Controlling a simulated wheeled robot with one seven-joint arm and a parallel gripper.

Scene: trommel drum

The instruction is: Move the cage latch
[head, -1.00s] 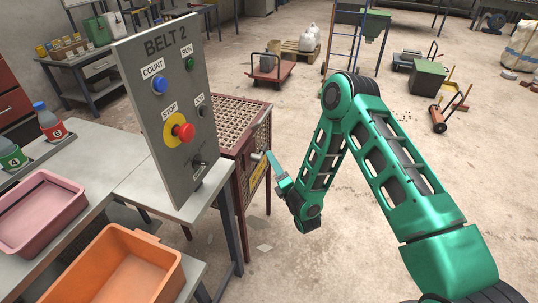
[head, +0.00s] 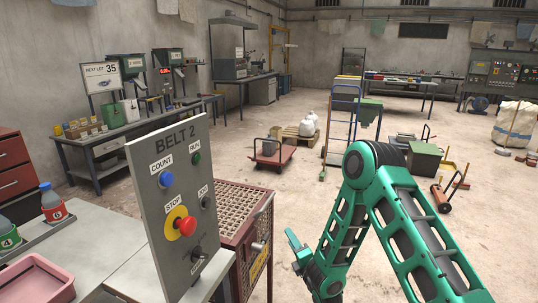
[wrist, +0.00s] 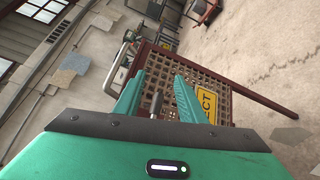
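The cage (head: 240,205) is a dark red frame with rusty mesh, just right of the grey BELT 2 panel. Its latch (head: 258,247) is a short grey handle on the cage's right side, above a yellow sign. In the wrist view the latch handle (wrist: 157,103) shows between my fingers, with the mesh behind it. My gripper (head: 290,238) is to the right of the latch in the head view, with a visible gap. In the wrist view my gripper (wrist: 159,75) is open and its fingers are apart, holding nothing. The latch's base is hard to make out.
The BELT 2 panel (head: 178,205) stands close left of the cage, with a red STOP button and other knobs. A pink tray (head: 36,281) lies on the table at lower left. A red trolley (head: 272,150) is beyond the cage. The floor right of the cage is largely open.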

